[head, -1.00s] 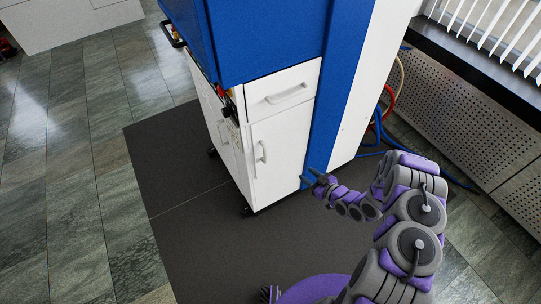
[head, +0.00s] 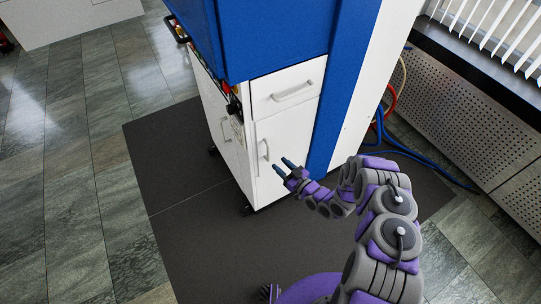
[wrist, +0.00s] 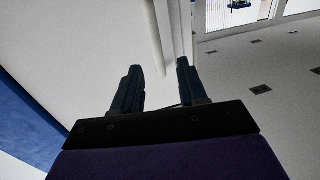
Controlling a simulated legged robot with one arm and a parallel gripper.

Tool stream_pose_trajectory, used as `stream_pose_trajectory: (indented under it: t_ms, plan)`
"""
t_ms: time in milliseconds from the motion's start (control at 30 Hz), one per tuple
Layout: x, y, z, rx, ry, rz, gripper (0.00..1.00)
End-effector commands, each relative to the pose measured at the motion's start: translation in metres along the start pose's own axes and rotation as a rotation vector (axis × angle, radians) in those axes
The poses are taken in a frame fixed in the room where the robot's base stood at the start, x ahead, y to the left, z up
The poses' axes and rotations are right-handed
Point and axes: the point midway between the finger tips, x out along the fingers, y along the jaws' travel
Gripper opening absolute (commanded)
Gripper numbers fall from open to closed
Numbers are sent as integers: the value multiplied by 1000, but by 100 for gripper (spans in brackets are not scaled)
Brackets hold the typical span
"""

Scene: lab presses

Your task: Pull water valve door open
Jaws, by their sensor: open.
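The white cabinet door (head: 286,150) is shut on the lower front of the blue and white press. Its vertical white handle (head: 266,149) is near the door's left edge. My gripper (head: 282,165) is open in front of the door, just right of and slightly below the handle. In the wrist view, the fingers of my gripper (wrist: 158,85) stand apart, with a pale vertical piece (wrist: 158,45) beyond them. I cannot tell whether the fingers touch anything.
A white drawer (head: 286,92) with its own handle is above the door. Red and blue hoses (head: 380,130) hang behind the press at right. A perforated radiator cover (head: 470,110) stands further right.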

Motion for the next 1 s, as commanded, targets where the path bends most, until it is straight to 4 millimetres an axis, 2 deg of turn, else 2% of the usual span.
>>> stream_pose_trajectory:
  t_ms: [33, 200, 433, 600, 833, 1000]
  plan:
    - [11, 0, 0, -2, 3, -2, 42]
    - [39, 3, 1, 2, 1, 0, 42]
    - [68, 4, -1, 1, 4, 2, 42]
    - [75, 2, 0, 1, 0, 1, 42]
    - [75, 2, 0, 2, 0, 2, 42]
    - [74, 3, 0, 3, 1, 3, 27]
